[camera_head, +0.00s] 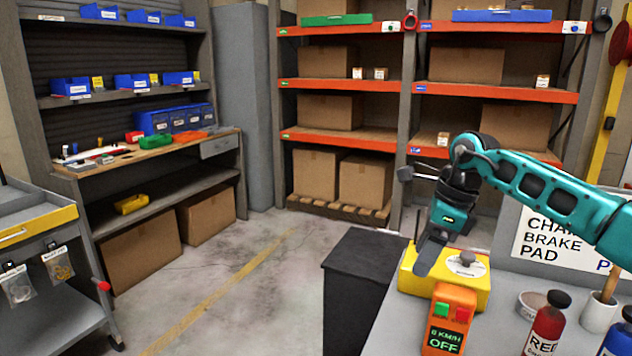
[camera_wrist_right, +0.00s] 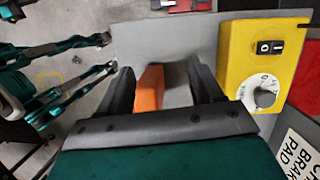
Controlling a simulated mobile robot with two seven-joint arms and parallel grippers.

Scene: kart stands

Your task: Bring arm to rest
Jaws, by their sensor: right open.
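My right arm comes in from the right in the head view. Its gripper (camera_head: 430,258) points down in front of the yellow box (camera_head: 474,289) on the grey worktop. In the right wrist view the gripper (camera_wrist_right: 163,82) is open, with nothing held between its fingers. Part of an orange thing (camera_wrist_right: 150,90) shows beyond the fingers in the wrist view. The yellow box (camera_wrist_right: 232,55) there carries a dial and a black switch. My left gripper is not seen in the head view.
A red bottle (camera_head: 546,325), a small round dish (camera_head: 531,304) and a cup (camera_head: 598,312) stand on the worktop's right. A brake pad sign (camera_head: 553,238) rises behind. A black cabinet (camera_head: 357,280) is left of the worktop. The floor (camera_head: 240,290) further left is clear.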

